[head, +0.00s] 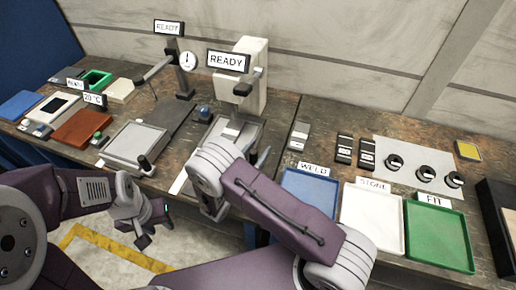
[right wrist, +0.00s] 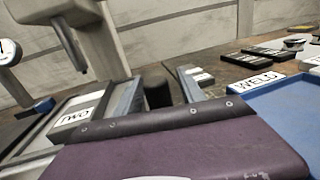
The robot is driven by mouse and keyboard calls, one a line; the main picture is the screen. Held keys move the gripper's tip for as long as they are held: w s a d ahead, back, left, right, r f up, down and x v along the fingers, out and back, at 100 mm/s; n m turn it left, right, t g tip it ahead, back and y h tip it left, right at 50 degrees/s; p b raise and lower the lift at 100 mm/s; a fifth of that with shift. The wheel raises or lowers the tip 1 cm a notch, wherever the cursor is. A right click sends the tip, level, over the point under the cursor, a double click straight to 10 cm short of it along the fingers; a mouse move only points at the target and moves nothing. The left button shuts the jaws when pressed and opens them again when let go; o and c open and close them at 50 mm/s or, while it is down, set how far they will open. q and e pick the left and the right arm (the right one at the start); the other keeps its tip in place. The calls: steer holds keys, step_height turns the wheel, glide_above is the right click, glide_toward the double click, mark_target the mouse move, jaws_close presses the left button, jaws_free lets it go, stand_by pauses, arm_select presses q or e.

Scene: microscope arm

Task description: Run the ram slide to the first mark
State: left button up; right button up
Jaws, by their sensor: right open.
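The press-like machine (head: 250,85) with a pale column and a READY sign (head: 228,61) stands at the back centre, a grey bed (head: 240,130) under its head. A block marked TWO (right wrist: 75,120) lies along the bed's side in the right wrist view. A dark upright knob (right wrist: 157,92) stands beside it. My right gripper (right wrist: 160,78) is open, its grey fingers either side of the knob; contact cannot be told. In the head view my right arm mostly hides it. No first mark is readable. My left gripper (head: 152,222) hangs open and empty before the table.
Blue (head: 308,190), white (head: 372,215) and green (head: 437,235) trays lie to the right. A grey plate with a black knob (head: 145,165) lies left of the machine. Several small blocks and dark rings (head: 428,172) lie at the back right.

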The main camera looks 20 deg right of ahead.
jaws_close()
stand_by(1.4)
